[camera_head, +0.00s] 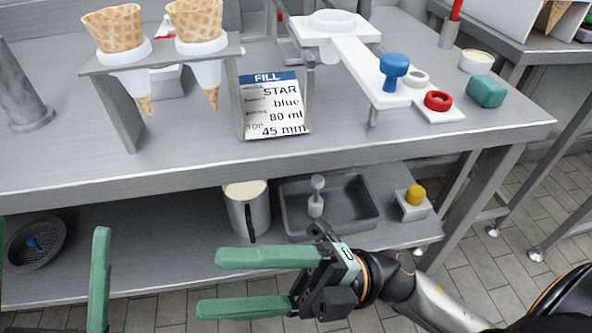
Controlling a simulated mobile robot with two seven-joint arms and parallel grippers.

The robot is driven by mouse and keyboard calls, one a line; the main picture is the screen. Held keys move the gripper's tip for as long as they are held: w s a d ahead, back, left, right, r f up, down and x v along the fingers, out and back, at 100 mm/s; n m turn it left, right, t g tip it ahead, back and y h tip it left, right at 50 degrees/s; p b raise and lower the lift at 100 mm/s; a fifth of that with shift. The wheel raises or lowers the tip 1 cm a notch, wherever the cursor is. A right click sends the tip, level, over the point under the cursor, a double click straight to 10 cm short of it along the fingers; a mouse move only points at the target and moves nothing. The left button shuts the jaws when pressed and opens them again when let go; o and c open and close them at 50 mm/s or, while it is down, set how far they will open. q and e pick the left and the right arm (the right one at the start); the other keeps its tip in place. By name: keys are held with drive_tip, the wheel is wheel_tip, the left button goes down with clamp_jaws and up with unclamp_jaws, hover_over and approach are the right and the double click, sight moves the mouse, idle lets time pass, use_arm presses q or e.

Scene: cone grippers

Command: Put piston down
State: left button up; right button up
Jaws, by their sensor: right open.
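A blue knobbed piece (394,70), which may be the piston, stands upright on the white board (350,52) on the table. A grey-white plunger-like piece (317,196) stands in the dark tray (352,222) on the lower shelf; I cannot tell which of the two is the piston. My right gripper (206,282) is open and empty, its green fingers in front of the lower shelf. My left gripper (51,228) shows at the bottom left, its green fingers wide apart with nothing between them; one finger is cut by the picture edge.
A rack (125,113) holds two waffle cones. A FILL card (272,105) leans on the table. A metal jug (246,207) and yellow button (415,195) are on the lower shelf.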

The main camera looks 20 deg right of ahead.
drive_tip(key=w+d+r+m+t+h, duration=0.1)
drive_tip(key=w+d+m+t+h, duration=0.1)
drive_tip(key=m+t, duration=0.4)
drive_tip(key=w+d+r+m+t+h, duration=0.1)
drive_tip(key=w+d+m+t+h, duration=0.1)
drive_tip(key=m+t, duration=0.4)
drive_tip(key=w+d+r+m+t+h, duration=0.2)
drive_tip(key=w+d+m+t+h, duration=0.1)
drive_tip(key=m+t, duration=0.4)
drive_tip(key=shift+w+d+m+h, duration=0.1)
drive_tip(key=shift+d+m+h, duration=0.6)
drive_tip(key=shift+d, duration=0.4)
